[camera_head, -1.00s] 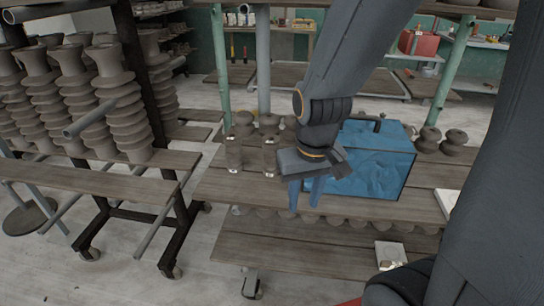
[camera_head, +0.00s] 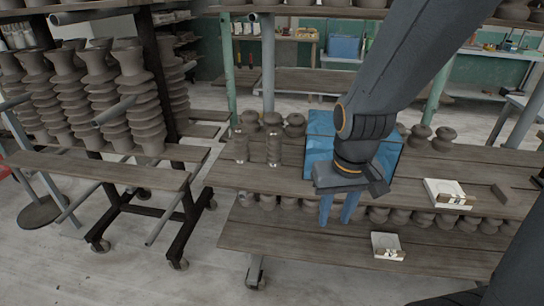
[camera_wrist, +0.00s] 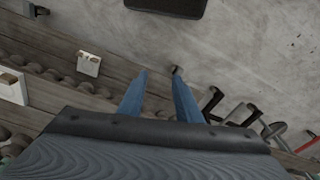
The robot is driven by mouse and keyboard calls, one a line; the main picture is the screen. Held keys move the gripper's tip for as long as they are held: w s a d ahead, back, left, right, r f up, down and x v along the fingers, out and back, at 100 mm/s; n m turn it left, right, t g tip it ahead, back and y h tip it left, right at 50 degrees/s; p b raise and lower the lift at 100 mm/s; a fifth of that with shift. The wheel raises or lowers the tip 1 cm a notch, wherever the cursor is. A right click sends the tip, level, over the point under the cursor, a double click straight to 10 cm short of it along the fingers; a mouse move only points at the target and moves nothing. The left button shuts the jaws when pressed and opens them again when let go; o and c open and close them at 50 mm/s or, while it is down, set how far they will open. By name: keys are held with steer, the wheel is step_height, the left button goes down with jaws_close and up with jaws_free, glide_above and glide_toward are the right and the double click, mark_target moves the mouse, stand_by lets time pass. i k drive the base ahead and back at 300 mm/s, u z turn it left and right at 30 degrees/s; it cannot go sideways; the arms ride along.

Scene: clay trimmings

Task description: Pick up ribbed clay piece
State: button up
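Two slim ribbed clay pieces stand upright on the left part of the wooden shelf table; I see the left one (camera_head: 241,147) and the right one (camera_head: 273,149). Taller ribbed clay columns (camera_head: 143,105) stand on a rack at the left. I cannot tell which piece the task means. My gripper (camera_head: 337,212) hangs with blue fingers pointing down at the table's front edge, right of the two slim pieces and in front of a blue box. In the wrist view its fingers (camera_wrist: 160,85) are apart with nothing between them.
The blue box (camera_head: 320,144) stands on the tabletop (camera_head: 228,175), partly hidden by my arm. White blocks lie on the upper level (camera_head: 447,192) and lower shelf (camera_head: 386,245). Bare floor lies in front.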

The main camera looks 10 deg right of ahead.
mark_target(274, 138)
steer(key=u, duration=0.2)
steer(key=i, duration=1)
